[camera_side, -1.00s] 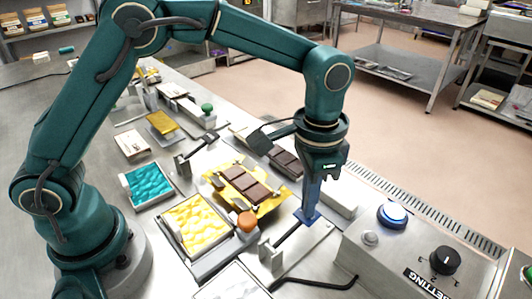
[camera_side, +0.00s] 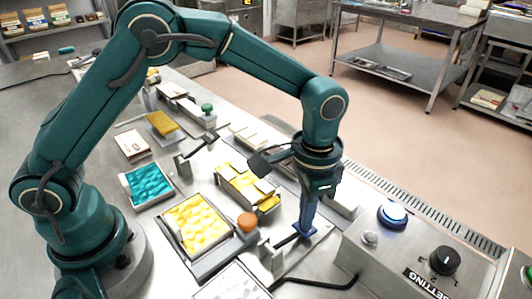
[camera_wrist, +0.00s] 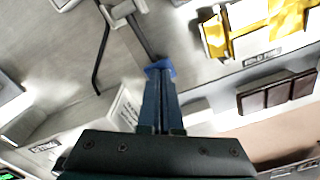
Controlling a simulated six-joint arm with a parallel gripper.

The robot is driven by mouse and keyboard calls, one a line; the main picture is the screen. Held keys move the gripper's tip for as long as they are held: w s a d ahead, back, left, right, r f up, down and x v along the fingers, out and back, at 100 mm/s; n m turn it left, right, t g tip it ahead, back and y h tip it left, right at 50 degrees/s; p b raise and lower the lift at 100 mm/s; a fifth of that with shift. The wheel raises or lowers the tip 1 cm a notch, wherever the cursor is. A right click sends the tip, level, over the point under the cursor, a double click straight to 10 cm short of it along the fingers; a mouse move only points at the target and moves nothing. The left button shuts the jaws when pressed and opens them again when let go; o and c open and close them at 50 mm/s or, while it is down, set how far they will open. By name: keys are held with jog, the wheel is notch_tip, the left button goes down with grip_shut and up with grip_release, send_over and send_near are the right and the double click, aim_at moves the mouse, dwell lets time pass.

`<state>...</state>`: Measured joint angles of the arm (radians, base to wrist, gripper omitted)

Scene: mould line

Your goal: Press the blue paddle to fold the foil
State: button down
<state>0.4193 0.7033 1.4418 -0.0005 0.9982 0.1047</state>
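The blue paddle (camera_side: 304,231) is at the end of a dark lever on a metal plate. It also shows in the wrist view (camera_wrist: 160,67). My gripper (camera_side: 305,224) points down with its tips at the paddle and appears to touch it. In the wrist view its two fingers (camera_wrist: 161,84) lie side by side with nothing visible between them. The gold foil (camera_side: 246,188) is folded up over the chocolate on its stand, with flaps on top. The foil also shows in the wrist view (camera_wrist: 262,30), at the upper right.
A tray of yellow foil (camera_side: 197,222), a tray of teal foil (camera_side: 149,184) and an orange knob (camera_side: 247,222) are to the left. A control box with a lit blue button (camera_side: 392,214) is at right. A dark chocolate bar (camera_wrist: 280,95) lies beyond the foil stand.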

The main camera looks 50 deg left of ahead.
notch_tip(320, 180, up, 10)
dwell(1.5)
jog(key=s+a+r+n+t, duration=0.3)
jog(key=s+a+r, duration=0.2)
jog(key=a+r, duration=0.4)
jog(key=s+a+f+n+t, duration=0.2)
jog(key=s+a+f+n, duration=0.1)
jog(key=s+f, duration=0.3)
jog(key=shift+s+a+f+t, duration=0.35)
jog(key=shift+s+a, duration=0.4)
jog(key=shift+s, duration=0.5)
